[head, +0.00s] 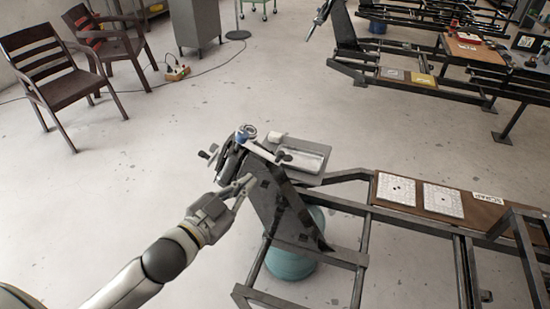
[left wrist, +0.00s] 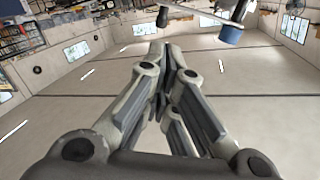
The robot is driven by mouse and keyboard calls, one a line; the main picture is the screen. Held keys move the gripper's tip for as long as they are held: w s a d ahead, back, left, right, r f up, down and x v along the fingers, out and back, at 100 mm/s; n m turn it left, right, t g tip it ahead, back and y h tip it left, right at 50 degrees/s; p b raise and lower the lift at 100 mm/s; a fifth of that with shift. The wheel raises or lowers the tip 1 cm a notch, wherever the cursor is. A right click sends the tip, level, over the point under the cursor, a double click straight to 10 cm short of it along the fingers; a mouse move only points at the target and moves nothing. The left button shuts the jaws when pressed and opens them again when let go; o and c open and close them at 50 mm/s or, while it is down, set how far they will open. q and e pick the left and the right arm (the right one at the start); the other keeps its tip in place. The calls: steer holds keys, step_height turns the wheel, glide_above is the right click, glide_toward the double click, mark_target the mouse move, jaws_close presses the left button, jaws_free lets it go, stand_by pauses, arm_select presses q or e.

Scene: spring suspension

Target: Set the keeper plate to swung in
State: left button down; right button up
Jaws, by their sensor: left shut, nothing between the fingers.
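A dark upright fixture (head: 282,205) stands at the near end of the metal frame. A pale flat bar (head: 262,152), probably the keeper plate, lies across its top, with a dark knob (head: 284,156) near its right end. A blue round part with a metal ring (head: 246,133) is at its left end. My left gripper (head: 249,181) is shut and empty, just left of the fixture and below the bar; I cannot tell if it touches. Its closed fingers (left wrist: 166,52) fill the middle of the left wrist view, where a blue part (left wrist: 230,35) shows upper right. My right gripper is out of view.
A metal tray (head: 305,157) sits behind the fixture. A teal drum (head: 291,262) stands beneath. A brown board with white patterned plates (head: 443,200) and a scrap label lies on the frame to the right. Bare floor is at the left, with chairs (head: 60,80) further back.

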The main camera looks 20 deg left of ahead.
mark_target(275, 159)
arm_select(q)
steer(key=p+x, duration=0.2)
steer(key=x, duration=1)
steer(key=shift+w+d, duration=0.1)
steer(key=shift+w, duration=0.25)
steer(key=shift+f, duration=0.1)
